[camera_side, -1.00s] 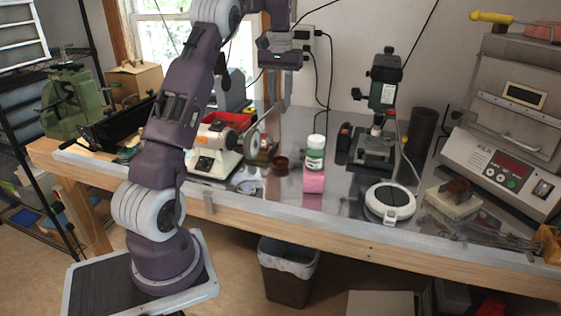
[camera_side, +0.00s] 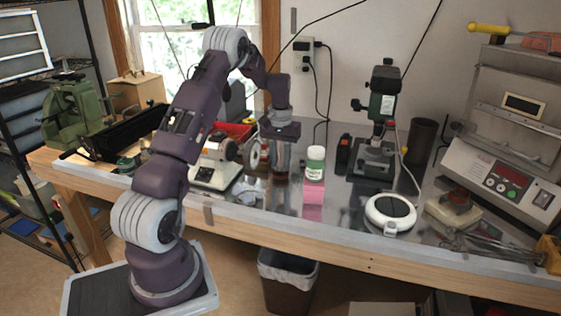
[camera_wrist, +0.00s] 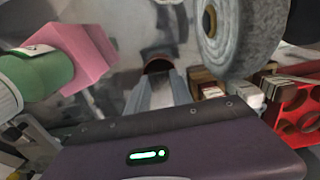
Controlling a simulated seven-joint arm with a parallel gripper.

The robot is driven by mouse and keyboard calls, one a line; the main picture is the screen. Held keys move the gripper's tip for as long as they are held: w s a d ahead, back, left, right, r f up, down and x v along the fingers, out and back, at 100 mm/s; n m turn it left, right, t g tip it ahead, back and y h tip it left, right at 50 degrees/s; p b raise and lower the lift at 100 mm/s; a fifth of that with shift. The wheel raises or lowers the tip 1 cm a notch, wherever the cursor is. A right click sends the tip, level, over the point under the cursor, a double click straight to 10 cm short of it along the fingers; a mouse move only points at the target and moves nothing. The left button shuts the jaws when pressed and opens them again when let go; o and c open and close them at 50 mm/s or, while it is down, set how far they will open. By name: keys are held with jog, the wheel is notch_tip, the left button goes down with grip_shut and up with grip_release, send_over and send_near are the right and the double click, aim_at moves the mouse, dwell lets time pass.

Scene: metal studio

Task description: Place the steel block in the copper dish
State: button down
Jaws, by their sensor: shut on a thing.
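My gripper (camera_side: 282,168) points down over the metal bench top, between the bench grinder and the green-labelled bottle. In the wrist view its fingers (camera_wrist: 161,80) are shut on a grey metal piece, which I take to be the steel block; it is mostly hidden between them. The copper dish (camera_wrist: 157,64) is a small brown round dish just beyond the fingertips in the wrist view, partly covered by them. In the side view the fingers overlap the dish's place. I cannot tell whether the block is above the dish's rim or inside it.
The grinder (camera_side: 216,160) with its wheel (camera_wrist: 240,35) stands close beside my gripper, a red tray (camera_wrist: 299,105) near it. On the other side are the bottle (camera_side: 315,163) and a pink block (camera_wrist: 80,55). A white round device (camera_side: 390,212) lies farther right.

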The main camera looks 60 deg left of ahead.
jog(key=shift+f, duration=0.1)
jog(key=shift+f, duration=0.15)
jog(key=c, duration=1.1)
grip_release()
